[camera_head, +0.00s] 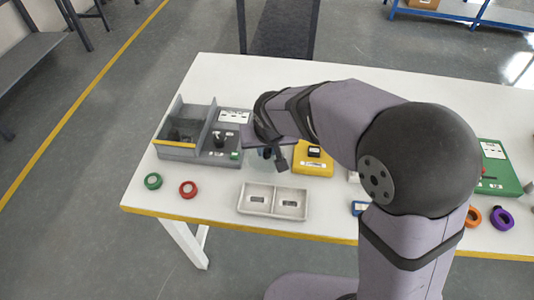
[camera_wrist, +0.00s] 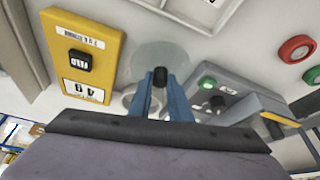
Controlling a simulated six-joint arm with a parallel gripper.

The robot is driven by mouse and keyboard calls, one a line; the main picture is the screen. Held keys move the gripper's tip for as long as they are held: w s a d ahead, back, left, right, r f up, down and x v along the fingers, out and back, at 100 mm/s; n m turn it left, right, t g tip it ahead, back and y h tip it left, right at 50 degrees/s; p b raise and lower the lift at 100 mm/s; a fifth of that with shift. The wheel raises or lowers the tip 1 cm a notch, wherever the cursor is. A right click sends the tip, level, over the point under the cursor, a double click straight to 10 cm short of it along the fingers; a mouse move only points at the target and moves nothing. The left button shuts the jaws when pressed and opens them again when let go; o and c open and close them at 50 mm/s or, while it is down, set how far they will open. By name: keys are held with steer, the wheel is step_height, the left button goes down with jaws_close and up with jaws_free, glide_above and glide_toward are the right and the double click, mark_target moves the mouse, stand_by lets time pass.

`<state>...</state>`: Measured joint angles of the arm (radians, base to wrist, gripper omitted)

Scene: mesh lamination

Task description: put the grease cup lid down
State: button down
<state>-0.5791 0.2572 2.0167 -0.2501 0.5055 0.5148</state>
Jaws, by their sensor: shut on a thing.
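My gripper (camera_wrist: 163,90) is shut on the black knob (camera_wrist: 160,76) of the grease cup lid. The lid (camera_wrist: 150,55) is a clear, pale round disc, held above the white table. In the head view my gripper (camera_head: 277,158) is between the grey box and the yellow box, and the arm hides much of the lid. I cannot tell the lid's exact height above the table.
The grey box (camera_head: 183,153) with open compartments stands to the left, the yellow box (camera_head: 314,168) to the right. A pale two-pocket tray (camera_head: 273,213) lies in front. Green (camera_head: 153,181) and red (camera_head: 188,189) rings lie at the left front. The table's front left is otherwise clear.

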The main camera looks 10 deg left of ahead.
mark_target(267, 155)
steer(key=shift+f, duration=1.25)
steer(key=shift+f, duration=0.1)
steer(key=shift+f, duration=0.15)
steer(key=c, duration=1.6)
jaws_free()
steer(key=shift+c, duration=0.2)
steer(key=shift+r, duration=0.5)
steer(key=v, duration=1.1)
steer(key=shift+s+r, duration=0.2)
steer(key=shift+r, duration=0.1)
